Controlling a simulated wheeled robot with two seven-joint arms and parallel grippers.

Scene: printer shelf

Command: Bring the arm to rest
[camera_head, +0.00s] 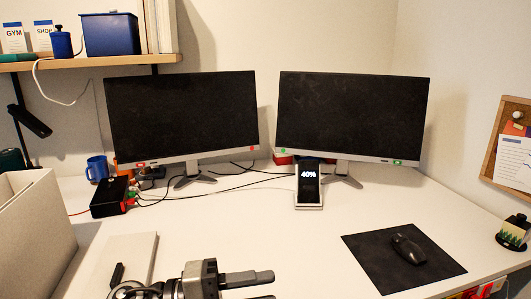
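My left gripper (266,286) shows at the bottom edge of the head view, its arm coming in from the lower left. Its two dark fingers point right and are apart, with white desk showing between them, so it is open and empty. It is over the front of the white desk (235,225); its height above the desk is hard to judge. The lower finger and most of the arm are cut off by the picture's edge. My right gripper is not in view.
Two monitors (182,115) (352,115) stand at the back, with a phone (308,184) on a stand before them. A black box (109,197) with cables is at left. A mouse (408,248) lies on a black mat (375,265). The desk's middle is clear.

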